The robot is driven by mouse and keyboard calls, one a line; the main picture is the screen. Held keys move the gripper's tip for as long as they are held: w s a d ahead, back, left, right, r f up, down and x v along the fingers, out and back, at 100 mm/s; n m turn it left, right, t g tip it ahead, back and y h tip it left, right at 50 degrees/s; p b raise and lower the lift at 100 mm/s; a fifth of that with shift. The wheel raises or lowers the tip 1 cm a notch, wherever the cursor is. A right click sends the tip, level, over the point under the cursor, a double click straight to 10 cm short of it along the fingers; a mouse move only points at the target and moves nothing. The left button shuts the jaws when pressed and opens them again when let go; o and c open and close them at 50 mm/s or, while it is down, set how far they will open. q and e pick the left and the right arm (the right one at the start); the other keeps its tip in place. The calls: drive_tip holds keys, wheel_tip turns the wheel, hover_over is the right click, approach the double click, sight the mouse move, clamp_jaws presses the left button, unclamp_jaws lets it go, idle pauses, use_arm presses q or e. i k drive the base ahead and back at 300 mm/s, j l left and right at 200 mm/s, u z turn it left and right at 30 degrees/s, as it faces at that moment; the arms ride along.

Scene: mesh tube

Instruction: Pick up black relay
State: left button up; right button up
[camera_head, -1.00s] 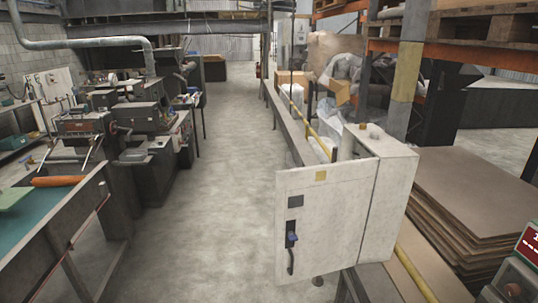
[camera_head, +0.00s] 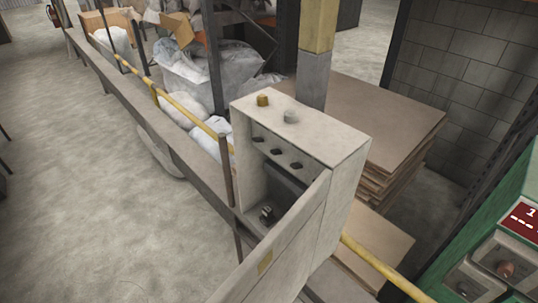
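A pale electrical cabinet (camera_head: 345,145) stands in the middle, with its door (camera_head: 290,240) swung open toward me. Inside, several dark round knobs (camera_head: 276,152) sit in a row near the top. A dark grey panel or block (camera_head: 288,188) is below them, partly hidden by the door. A small black part (camera_head: 267,213) with a light detail sits low inside the cabinet. It may be the black relay, but it is too small to tell. Neither of my grippers is in view.
A yellow rail (camera_head: 180,105) and a long grey beam (camera_head: 150,115) run to the cabinet's left side. Stacked brown sheets (camera_head: 390,125) lie behind it. A green machine with a red display (camera_head: 525,215) stands at the right edge. The floor at left is clear.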

sight(267, 211)
drive_tip(key=k+j+z, duration=0.15)
drive_tip(key=j, duration=0.3)
drive_tip(key=k+j+z, duration=0.15)
drive_tip(key=k+j, duration=0.2)
drive_tip(key=k+j+z, duration=0.15)
drive_tip(key=k+j, duration=0.3)
drive_tip(key=k+j+z, duration=0.15)
drive_tip(key=k+j, duration=0.2)
drive_tip(key=k, duration=0.2)
drive_tip(key=i+j+z, duration=0.1)
drive_tip(key=i+j, duration=0.35)
drive_tip(key=i+j+z, duration=0.1)
drive_tip(key=i+j, duration=0.4)
drive_tip(key=i, duration=0.15)
drive_tip(key=i+j+z, duration=0.15)
drive_tip(key=i+j, duration=0.35)
drive_tip(key=i+j+z, duration=0.1)
drive_tip(key=i+j, duration=0.4)
drive_tip(key=j, duration=0.15)
drive_tip(key=i+j+z, duration=0.1)
drive_tip(key=i+j, duration=0.35)
drive_tip(key=j, duration=0.2)
